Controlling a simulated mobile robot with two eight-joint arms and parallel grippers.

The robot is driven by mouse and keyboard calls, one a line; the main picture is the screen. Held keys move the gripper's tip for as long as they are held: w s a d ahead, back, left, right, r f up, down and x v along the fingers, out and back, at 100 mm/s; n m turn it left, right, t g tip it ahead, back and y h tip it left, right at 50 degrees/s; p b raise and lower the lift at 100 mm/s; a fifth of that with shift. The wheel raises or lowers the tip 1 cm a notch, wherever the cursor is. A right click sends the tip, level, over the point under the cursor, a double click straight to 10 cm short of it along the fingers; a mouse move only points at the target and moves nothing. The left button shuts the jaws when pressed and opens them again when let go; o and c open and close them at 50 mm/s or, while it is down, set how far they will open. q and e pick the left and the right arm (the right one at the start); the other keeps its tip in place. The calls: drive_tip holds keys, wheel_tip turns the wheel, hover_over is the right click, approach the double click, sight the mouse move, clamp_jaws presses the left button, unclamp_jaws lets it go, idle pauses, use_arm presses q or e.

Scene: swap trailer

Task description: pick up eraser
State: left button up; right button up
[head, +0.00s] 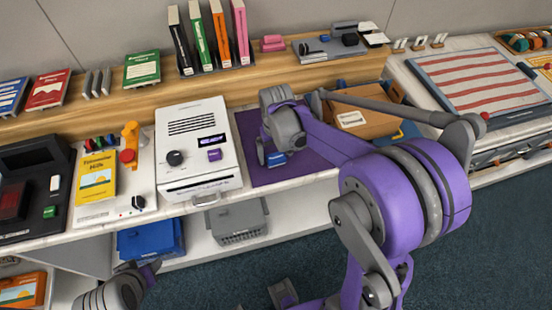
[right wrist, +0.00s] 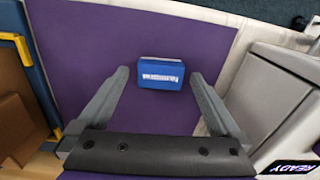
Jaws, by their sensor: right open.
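A blue block with a white printed label, which I take for the eraser (right wrist: 161,72), lies on a purple mat (right wrist: 90,40). In the head view the eraser (head: 277,159) is partly hidden by my right gripper (head: 272,150). My right gripper (right wrist: 160,76) is open. In the right wrist view its two grey fingers stand on either side of the eraser, with gaps on both sides, and nothing is held. Part of my left arm, with the left gripper (head: 135,275), shows at the bottom left; its jaws are unclear.
A white machine (head: 199,145) stands left of the mat, close to the gripper. A brown box (head: 365,120) is on the right. A wooden shelf (head: 180,82) with books runs behind. Blue (head: 150,240) and grey (head: 236,222) bins sit below the counter.

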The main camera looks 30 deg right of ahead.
sight(276, 157)
drive_tip(key=shift+f, duration=0.65)
drive_tip(key=c, duration=1.3)
drive_tip(key=shift+c, duration=0.2)
drive_tip(key=shift+r, duration=0.1)
wheel_tip(276, 157, up, 10)
drive_tip(key=shift+p, duration=0.3)
